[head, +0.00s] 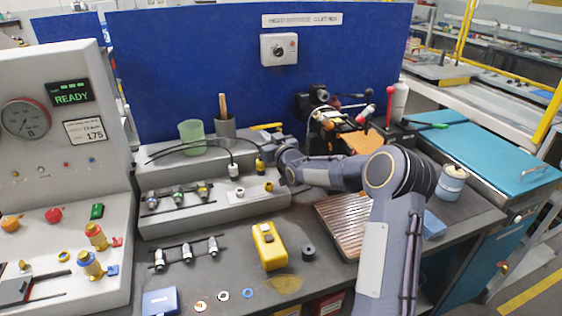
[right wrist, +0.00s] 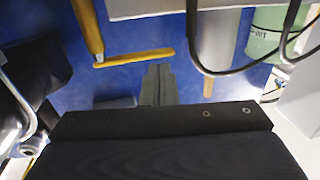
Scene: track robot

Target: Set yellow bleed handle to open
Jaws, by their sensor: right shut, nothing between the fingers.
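The yellow handle (head: 267,126) shows as a short bar just above and behind my right gripper in the head view. In the right wrist view the yellow handle (right wrist: 135,57) is a horizontal bar beside a yellow upright piece. My right gripper (head: 253,137) is shut and empty over the back of the bench. In the right wrist view its fingertips (right wrist: 158,70) are close to the bar, with no clear hold on it. I cannot tell whether they touch. The handle's base is partly hidden by my gripper. My left gripper is not in view.
A green cup (head: 192,137) and a grey cup (head: 225,126) with a wooden-handled tool stand left of the gripper. A blue panel (head: 180,60) rises behind. Black cables (head: 190,146) arch nearby. A grey stepped fixture (head: 215,205) with fittings lies in front.

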